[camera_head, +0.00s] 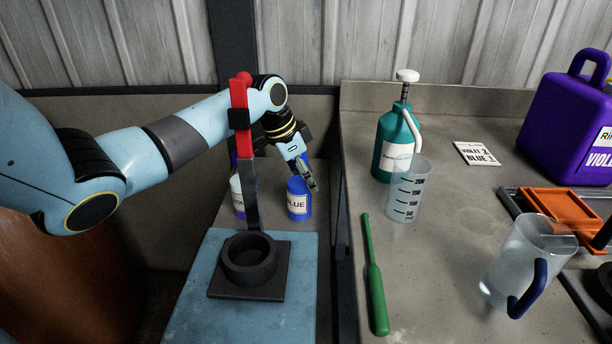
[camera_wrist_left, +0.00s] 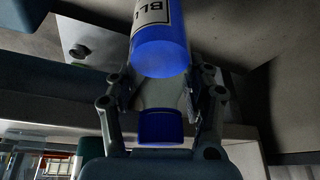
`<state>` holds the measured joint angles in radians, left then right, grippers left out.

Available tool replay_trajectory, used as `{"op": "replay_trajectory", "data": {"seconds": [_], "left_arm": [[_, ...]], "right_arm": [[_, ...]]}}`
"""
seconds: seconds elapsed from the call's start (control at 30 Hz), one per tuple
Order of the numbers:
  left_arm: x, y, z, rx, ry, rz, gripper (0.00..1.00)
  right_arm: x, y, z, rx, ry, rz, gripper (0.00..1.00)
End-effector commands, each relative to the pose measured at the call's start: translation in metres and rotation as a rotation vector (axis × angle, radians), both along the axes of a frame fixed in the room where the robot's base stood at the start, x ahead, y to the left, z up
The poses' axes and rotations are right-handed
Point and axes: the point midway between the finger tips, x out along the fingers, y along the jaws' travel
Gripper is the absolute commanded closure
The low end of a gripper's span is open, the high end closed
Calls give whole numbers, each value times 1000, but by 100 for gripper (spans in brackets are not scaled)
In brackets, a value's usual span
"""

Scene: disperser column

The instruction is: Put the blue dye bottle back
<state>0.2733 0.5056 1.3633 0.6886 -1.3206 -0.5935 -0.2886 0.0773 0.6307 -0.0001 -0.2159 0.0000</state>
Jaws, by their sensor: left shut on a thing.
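The blue dye bottle (camera_head: 298,205), with a white label reading BLUE, is upright at the back of the grey surface behind the blue stand. I cannot tell whether its base touches that surface. My left gripper (camera_head: 307,173) reaches it from above and is shut on its upper part. In the left wrist view, the bottle's blue body (camera_wrist_left: 160,57) and blue cap (camera_wrist_left: 160,126) show, with the gripper's two fingers (camera_wrist_left: 160,95) on either side of the pale neck between them. My right gripper is not in view.
A second labelled bottle (camera_head: 237,192) stands left of the blue one, partly hidden by the red and black column (camera_head: 250,185). A black cup holder (camera_head: 250,262) is in front. The right bench holds a teal pump bottle (camera_head: 394,150), beaker (camera_head: 408,195), green tool (camera_head: 375,280) and jug (camera_head: 520,265).

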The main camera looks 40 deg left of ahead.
Motion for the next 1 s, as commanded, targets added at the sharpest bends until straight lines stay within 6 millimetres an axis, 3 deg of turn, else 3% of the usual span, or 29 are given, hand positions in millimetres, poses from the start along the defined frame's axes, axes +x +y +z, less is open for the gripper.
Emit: {"op": "replay_trajectory", "data": {"seconds": [0.27, 0.3, 0.47, 0.77, 1.0], "left_arm": [[1, 0, -1, 0, -2, -1, 93], [1, 0, -1, 0, -2, -1, 47], [1, 0, -1, 0, -2, -1, 26], [1, 0, 1, 0, -2, -1, 25], [-11, 7, 35, 6, -5, -2, 25]], "right_arm": [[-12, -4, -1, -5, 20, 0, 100], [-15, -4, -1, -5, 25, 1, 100], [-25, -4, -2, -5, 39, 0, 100], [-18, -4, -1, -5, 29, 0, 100], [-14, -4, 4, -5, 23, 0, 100]]}}
